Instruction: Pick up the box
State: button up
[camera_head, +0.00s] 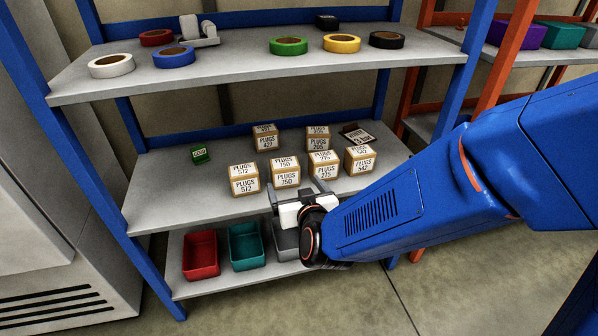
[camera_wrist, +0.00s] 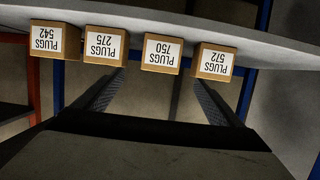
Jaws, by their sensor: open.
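Several small cardboard boxes with white PLUGS labels stand on the middle shelf. The front ones are the 572 box (camera_head: 245,179), the 750 box (camera_head: 285,171), the 275 box (camera_head: 323,165) and the 542 box (camera_head: 359,159). Two more, the 427 box (camera_head: 265,138) and the 205 box (camera_head: 318,138), stand behind. My gripper (camera_head: 298,190) is open and empty at the shelf's front edge, in front of the 750 and 275 boxes. The wrist view shows the front row upside down, with the 750 box (camera_wrist: 162,53) just beyond and between my fingers (camera_wrist: 158,78).
A small green box (camera_head: 200,153) and a dark open box (camera_head: 357,134) share the middle shelf (camera_head: 160,205). Tape rolls lie on the top shelf (camera_head: 235,60). Red (camera_head: 200,255) and teal (camera_head: 245,246) bins sit below. A blue post (camera_head: 75,160) borders the left side.

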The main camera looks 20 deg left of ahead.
aim_at(288, 173)
jog(key=x, duration=1.1)
jog(key=shift+w+f, duration=0.1)
jog(key=shift+w, duration=0.1)
jog(key=shift+x, duration=3.05)
jog(key=c, duration=1.3)
